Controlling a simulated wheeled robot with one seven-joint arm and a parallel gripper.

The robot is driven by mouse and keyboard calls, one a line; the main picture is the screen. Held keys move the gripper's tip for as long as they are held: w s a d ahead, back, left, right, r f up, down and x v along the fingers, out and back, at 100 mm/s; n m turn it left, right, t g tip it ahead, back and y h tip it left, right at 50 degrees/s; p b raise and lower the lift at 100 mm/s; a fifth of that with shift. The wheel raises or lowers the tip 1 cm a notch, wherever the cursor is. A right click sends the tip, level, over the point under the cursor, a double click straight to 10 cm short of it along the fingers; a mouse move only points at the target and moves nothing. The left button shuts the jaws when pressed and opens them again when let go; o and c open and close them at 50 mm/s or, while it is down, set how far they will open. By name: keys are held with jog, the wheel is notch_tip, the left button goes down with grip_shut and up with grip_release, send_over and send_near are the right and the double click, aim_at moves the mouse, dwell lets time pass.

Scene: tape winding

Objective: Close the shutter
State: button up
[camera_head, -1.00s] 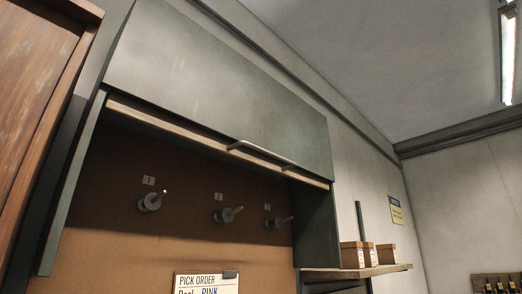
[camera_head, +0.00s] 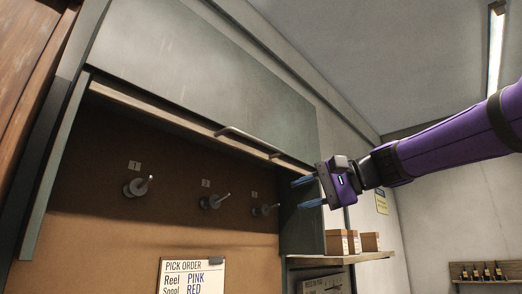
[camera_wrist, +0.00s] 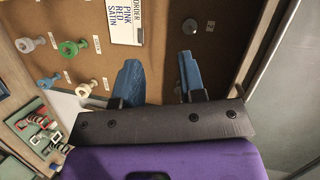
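The shutter (camera_head: 205,70) is a grey-green panel raised at the top of the cabinet, with the cabinet opening uncovered below it. Its bar handle (camera_head: 246,137) runs along the lower edge, right of the middle. My gripper (camera_head: 298,193) is at the right side of the opening, below and to the right of the handle and apart from it. Its two blue fingers stand apart with nothing between them, and they also show in the wrist view (camera_wrist: 160,80). The shutter handle is not seen in the wrist view.
Numbered pegs (camera_head: 211,202) stick out of the brown back board. A pick order card (camera_head: 192,277) hangs below them. Cardboard boxes (camera_head: 337,242) stand on a wooden shelf (camera_head: 340,259) right of the cabinet. The wrist view shows several reels (camera_wrist: 72,48) on pegs.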

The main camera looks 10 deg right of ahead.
aim_at(264, 143)
jog(key=w+d+r+t+y, duration=0.1)
jog(key=w+r+y, duration=0.1)
jog(key=r, duration=0.4)
jog(key=w+d+r+y, duration=0.1)
jog(key=r+y, duration=0.2)
jog(key=r, duration=0.3)
jog(key=x, duration=1.1)
jog(key=shift+w+d+r, duration=0.1)
jog(key=shift+w+r, duration=0.05)
jog(key=shift+w, duration=0.05)
jog(key=shift+c, duration=0.4)
grip_shut()
